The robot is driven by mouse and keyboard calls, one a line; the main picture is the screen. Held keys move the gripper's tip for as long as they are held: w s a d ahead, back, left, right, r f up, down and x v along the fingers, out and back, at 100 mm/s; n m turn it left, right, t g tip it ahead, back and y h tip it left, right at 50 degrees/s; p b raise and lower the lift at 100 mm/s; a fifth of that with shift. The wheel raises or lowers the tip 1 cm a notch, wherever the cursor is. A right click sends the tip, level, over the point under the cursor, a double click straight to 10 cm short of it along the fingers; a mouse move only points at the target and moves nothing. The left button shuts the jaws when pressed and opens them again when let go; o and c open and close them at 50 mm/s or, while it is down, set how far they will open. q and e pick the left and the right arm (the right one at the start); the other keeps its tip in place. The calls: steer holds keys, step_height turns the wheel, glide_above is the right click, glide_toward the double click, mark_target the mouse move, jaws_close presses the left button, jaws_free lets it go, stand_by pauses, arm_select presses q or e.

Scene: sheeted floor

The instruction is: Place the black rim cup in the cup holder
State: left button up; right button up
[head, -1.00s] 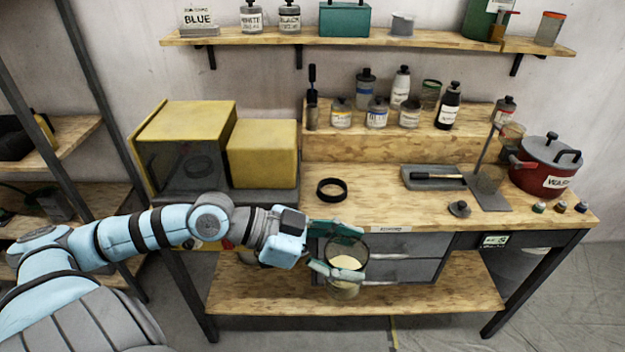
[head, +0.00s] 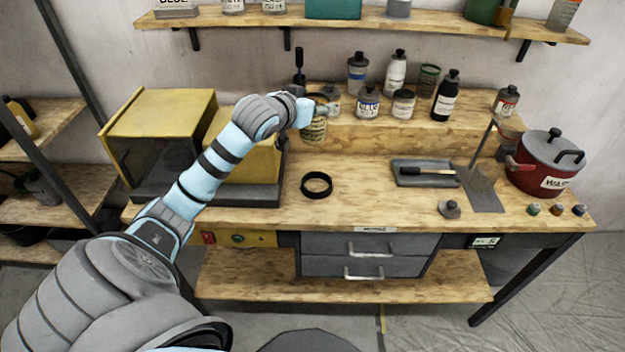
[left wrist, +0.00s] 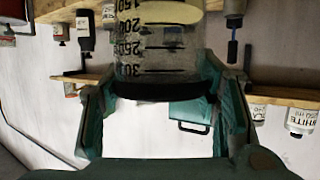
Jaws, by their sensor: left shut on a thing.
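My left gripper (head: 314,106) is shut on a clear graduated cup (head: 314,130) with pale yellow contents. It holds the cup above the back left of the workbench, near the raised step. In the left wrist view the picture is upside down; the cup's black rim (left wrist: 165,90) lies between the teal fingers (left wrist: 165,110). A black ring (head: 317,185) lies flat on the bench below and in front of the cup. I cannot tell whether this ring or the grey stand (head: 488,165) at the right is the cup holder. My right gripper is not in view.
Yellow boxes (head: 160,130) stand left of the cup. Several bottles (head: 395,72) and jars line the raised step beside it. A grey tray (head: 425,180), a red pot (head: 545,165) and small jars stand at the right. The bench around the black ring is clear.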

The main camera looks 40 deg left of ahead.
arm_select(q)
steer(key=shift+n+g+y, duration=0.3)
steer(key=shift+n+y, duration=0.1)
steer(key=w+f, duration=0.3)
steer(key=shift+w+a, duration=0.2)
steer(key=shift+a, duration=0.15)
step_height(320, 180, down, 18)
steer(key=shift+b, duration=1.1)
steer(key=o, duration=1.8)
steer(key=shift+s+r, duration=0.15)
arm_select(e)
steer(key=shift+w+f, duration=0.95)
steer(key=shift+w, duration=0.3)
